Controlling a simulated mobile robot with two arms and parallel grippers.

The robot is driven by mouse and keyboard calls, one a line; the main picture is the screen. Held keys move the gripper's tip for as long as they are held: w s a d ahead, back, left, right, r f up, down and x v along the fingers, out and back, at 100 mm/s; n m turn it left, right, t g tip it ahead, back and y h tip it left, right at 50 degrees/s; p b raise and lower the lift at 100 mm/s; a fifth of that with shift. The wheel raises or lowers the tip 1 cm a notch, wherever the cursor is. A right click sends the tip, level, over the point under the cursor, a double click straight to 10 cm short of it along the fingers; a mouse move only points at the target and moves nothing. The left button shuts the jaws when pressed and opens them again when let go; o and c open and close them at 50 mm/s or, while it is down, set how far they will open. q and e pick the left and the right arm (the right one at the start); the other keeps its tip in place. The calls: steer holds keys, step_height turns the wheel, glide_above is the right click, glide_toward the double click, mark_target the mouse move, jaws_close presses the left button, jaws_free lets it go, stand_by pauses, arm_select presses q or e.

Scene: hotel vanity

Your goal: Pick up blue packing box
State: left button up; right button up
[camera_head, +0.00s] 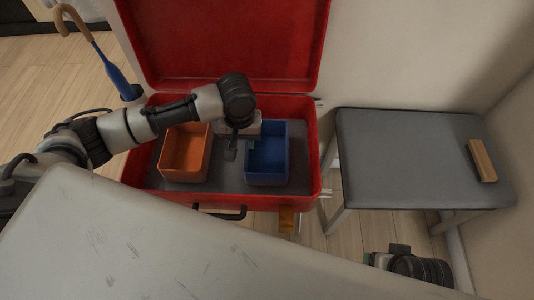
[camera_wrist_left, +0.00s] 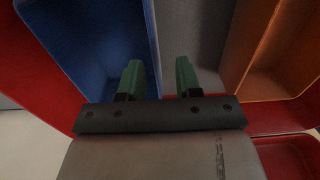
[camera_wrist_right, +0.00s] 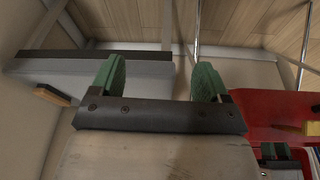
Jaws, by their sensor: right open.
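The blue packing box (camera_head: 267,180) is an open-topped bin in the right part of the open red suitcase (camera_head: 225,199). My left gripper (camera_head: 240,149) is over the left wall of the blue box. In the left wrist view its two green fingers (camera_wrist_left: 160,78) are apart. One finger is over the inside of the blue box (camera_wrist_left: 90,40), and the other is over the grey suitcase floor, with the box wall between them in the picture. Contact with the wall cannot be told. My right gripper (camera_wrist_right: 158,80) is open and empty, low at the right.
An orange box (camera_head: 185,176) stands left of the blue one in the suitcase. A grey bench (camera_head: 405,160) with a wooden block (camera_head: 482,160) is at the right. A pale surface (camera_head: 130,245) fills the front. A blue umbrella (camera_head: 115,75) stands at the upper left.

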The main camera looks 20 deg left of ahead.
mark_target(246, 145)
arm_select(q)
steer(key=shift+w+d+f+b, duration=0.1)
steer(key=shift+f+b, duration=0.15)
steer(key=shift+f, duration=0.25)
steer(key=shift+w+d+f+b, duration=0.1)
steer(key=shift+f+b, duration=0.1)
steer(key=shift+f, duration=0.3)
step_height(246, 145, down, 2)
steer(key=shift+w+f+b, duration=0.1)
steer(key=shift+f+b, duration=0.1)
steer(key=shift+b, duration=0.4)
steer(key=shift+f, duration=0.3)
arm_select(e)
steer(key=shift+s+d+r, duration=0.1)
steer(key=shift+s+r, duration=0.4)
steer(key=shift+r, duration=0.35)
arm_select(q)
jaws_close()
